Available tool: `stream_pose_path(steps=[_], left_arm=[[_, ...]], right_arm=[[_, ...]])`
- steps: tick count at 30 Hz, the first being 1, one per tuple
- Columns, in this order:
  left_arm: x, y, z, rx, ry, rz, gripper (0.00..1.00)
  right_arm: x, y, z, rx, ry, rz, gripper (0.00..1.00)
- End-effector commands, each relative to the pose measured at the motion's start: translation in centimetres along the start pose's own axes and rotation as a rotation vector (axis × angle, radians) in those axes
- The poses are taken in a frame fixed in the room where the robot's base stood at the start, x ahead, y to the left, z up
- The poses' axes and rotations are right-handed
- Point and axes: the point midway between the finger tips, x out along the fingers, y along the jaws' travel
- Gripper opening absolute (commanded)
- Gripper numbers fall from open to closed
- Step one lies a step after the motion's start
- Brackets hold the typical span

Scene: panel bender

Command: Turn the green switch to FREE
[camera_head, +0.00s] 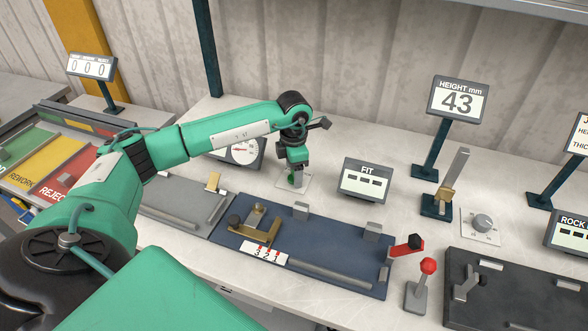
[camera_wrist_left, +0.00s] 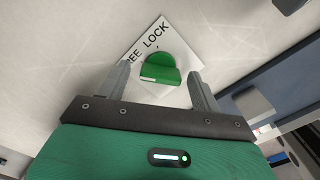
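The green switch (camera_wrist_left: 161,70) is a round green knob with a raised grip and a short white mark. It sits on a white plate (camera_wrist_left: 146,42) lettered LOCK and, partly cut off, FREE. I cannot tell which word the mark points at. My left gripper (camera_wrist_left: 160,69) is open, with one finger on each side of the knob and gaps visible. In the head view, my left gripper (camera_head: 296,170) points down over the switch (camera_head: 295,180), which it partly hides. My right gripper is not in view.
A dial gauge (camera_head: 243,151) stands close left of my left gripper, and the FIT display (camera_head: 366,180) stands to its right. A blue fixture plate (camera_head: 330,262) lies in front. A grey knob (camera_head: 482,222) and the HEIGHT display (camera_head: 458,99) are farther right. Bare tabletop lies behind the FIT display.

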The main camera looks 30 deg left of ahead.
Motion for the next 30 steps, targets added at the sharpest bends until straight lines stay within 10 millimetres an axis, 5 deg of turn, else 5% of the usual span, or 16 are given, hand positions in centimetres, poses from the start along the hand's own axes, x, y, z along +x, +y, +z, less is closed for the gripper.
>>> stream_pose_path(steps=[11,18,30], left_arm=[[-1.0,0.0,0.1,0.001,-0.003,0.001,0.65],[-5.9,0.1,0.1,0.002,-0.005,0.004,0.65],[-13.0,0.0,0.1,0.001,-0.002,0.000,0.65]], right_arm=[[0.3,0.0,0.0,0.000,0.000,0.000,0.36],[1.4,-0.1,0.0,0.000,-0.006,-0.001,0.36],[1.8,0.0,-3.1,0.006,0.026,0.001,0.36]])
